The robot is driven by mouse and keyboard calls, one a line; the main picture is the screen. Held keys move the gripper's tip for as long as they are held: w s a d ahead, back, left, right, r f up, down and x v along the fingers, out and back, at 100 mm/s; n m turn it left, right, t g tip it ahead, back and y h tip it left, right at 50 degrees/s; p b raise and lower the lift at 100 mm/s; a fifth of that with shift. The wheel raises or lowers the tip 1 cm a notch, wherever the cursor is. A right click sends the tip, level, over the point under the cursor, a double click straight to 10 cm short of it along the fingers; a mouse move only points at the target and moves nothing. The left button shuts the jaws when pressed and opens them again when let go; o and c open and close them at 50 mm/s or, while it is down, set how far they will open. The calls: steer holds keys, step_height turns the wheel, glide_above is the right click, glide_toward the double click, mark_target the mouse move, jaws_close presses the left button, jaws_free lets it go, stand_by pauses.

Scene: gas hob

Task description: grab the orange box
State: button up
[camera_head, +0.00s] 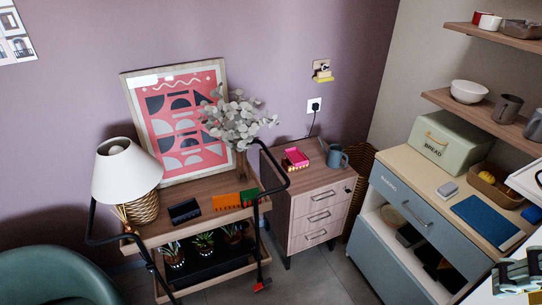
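An orange box (227,202) sits on the wooden top of the two-tier cart (193,193), near its right end. It looks low and flat, and its label, if any, is too small to read. A green item (250,196) stands right beside it on the right, at the foot of the vase of pale leaves. A dark, box-like item (185,211) lies to its left with a gap between.
A lamp (126,172) stands at the cart's left end, and a framed print (177,121) leans behind. The cart's black handle (283,166) rises at the right. A drawer cabinet (312,205) stands beside it. A green armchair (55,277) is at lower left.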

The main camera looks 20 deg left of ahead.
steer(key=shift+o, duration=0.3)
steer(key=o, duration=1.3)
steer(key=shift+w, duration=0.15)
